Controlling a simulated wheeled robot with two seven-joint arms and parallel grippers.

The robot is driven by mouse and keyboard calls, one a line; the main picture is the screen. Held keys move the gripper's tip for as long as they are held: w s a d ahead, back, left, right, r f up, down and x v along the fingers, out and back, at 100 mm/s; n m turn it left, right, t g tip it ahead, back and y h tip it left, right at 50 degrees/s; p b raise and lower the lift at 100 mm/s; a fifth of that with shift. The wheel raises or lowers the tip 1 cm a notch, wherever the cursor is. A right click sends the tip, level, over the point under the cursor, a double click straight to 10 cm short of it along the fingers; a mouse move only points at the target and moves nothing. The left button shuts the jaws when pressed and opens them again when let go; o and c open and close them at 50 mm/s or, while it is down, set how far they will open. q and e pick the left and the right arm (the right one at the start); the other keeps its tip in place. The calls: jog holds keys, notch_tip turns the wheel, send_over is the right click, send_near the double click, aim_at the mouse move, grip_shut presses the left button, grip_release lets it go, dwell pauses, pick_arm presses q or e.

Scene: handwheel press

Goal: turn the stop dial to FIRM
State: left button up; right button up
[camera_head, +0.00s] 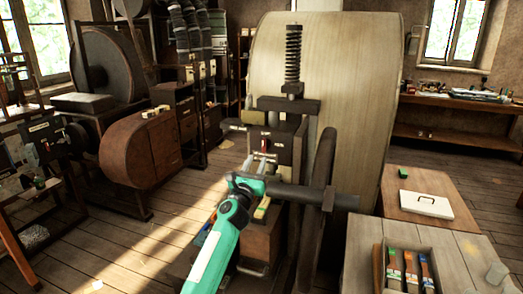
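The press (290,105) stands in the middle of the view, with a coiled spring on top. My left gripper (263,163) is at its front, with its pale fingers pointing at the dark front plate (284,146). A small red mark (264,146) shows on the plate just above the fingertips. I cannot make out the stop dial or its FIRM marking; the gripper covers part of the front. It is too small to tell whether the fingers are apart or closed on something. My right gripper is not in view.
The large dark handwheel (319,190) stands at the right of the press, and a thick dark bar (312,195) sticks out to the right in front. A wooden table (362,262) with a tray of coloured items is at lower right.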

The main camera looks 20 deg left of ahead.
aim_at(263, 146)
pick_arm(q)
jog(key=shift+x, duration=3.15)
grip_shut()
